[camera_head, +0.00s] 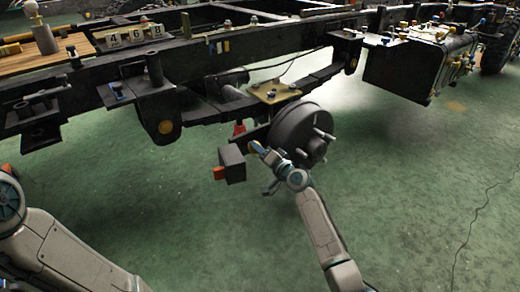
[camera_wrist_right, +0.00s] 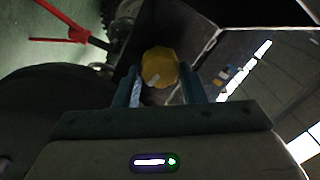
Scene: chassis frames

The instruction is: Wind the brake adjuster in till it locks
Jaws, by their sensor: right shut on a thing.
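The brake adjuster looks like a yellow scalloped knob (camera_wrist_right: 160,66) with a pale mark on its face. In the right wrist view it sits between the two blue fingers of my right gripper (camera_wrist_right: 161,78), which is shut on it. In the head view my right gripper (camera_head: 259,149) reaches in beside the dark round brake drum (camera_head: 292,128), on its left side, and mostly hides the knob. My left arm shows at the lower left of the head view; its gripper is outside the picture.
A dark box (camera_head: 232,158) with an orange part (camera_head: 218,173) hangs just left of my right gripper. A red stand (camera_wrist_right: 75,33) shows behind the knob. The chassis rail (camera_head: 200,62) runs above.

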